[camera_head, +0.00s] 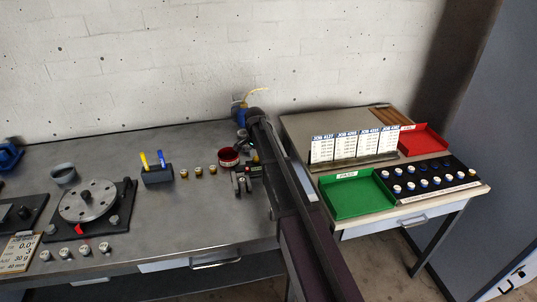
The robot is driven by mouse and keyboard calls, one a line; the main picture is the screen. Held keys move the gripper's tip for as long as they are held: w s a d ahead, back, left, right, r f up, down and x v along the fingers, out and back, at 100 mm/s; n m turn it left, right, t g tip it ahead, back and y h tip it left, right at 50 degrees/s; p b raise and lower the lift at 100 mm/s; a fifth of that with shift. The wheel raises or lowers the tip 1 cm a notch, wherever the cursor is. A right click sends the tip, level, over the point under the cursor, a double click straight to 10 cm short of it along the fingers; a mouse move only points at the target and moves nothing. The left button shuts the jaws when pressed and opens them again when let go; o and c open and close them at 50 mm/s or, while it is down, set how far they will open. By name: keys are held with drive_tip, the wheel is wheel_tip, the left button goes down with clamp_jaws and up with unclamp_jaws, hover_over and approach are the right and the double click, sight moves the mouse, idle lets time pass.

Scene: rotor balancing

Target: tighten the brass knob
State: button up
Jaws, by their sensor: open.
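No part can be picked out for certain as the brass knob. Three small brass-coloured pieces, a left one (184,173), a middle one (199,171) and a right one (213,169), stand in a row on the grey bench (190,225). A grey rotor disc (88,200) with holes sits on a dark base at the left; small fittings on it are too small to tell. My gripper (240,187) appears as dark fingers low over the bench, right of the brass pieces, open. My arm hides part of the bench's right end.
A dark block (158,175) holds yellow and blue tools. Several silver weights (84,250) line the front left. A second table holds a green tray (355,196) and a red tray (423,141). The bench's front middle is clear.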

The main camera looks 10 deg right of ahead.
sight(256, 158)
drive_tip(key=n, duration=0.7)
drive_tip(key=shift+n, duration=0.4)
drive_tip(key=n, duration=0.3)
drive_tip(key=shift+n, duration=0.4)
drive_tip(key=n, duration=0.7)
drive_tip(key=shift+n, duration=0.4)
drive_tip(key=n, duration=0.3)
drive_tip(key=shift+n, duration=0.4)
drive_tip(key=n, duration=0.4)
drive_tip(key=shift+n, duration=0.3)
drive_tip(key=n, duration=0.3)
drive_tip(key=shift+n, duration=0.4)
wheel_tip(256, 158, up, 14)
drive_tip(key=p, duration=1.4)
drive_tip(key=s+r+m+p, duration=0.2)
drive_tip(key=s+m, duration=0.9)
drive_tip(key=s, duration=0.8)
drive_tip(key=shift+s+d+m, duration=0.15)
drive_tip(key=shift+d+m, duration=0.15)
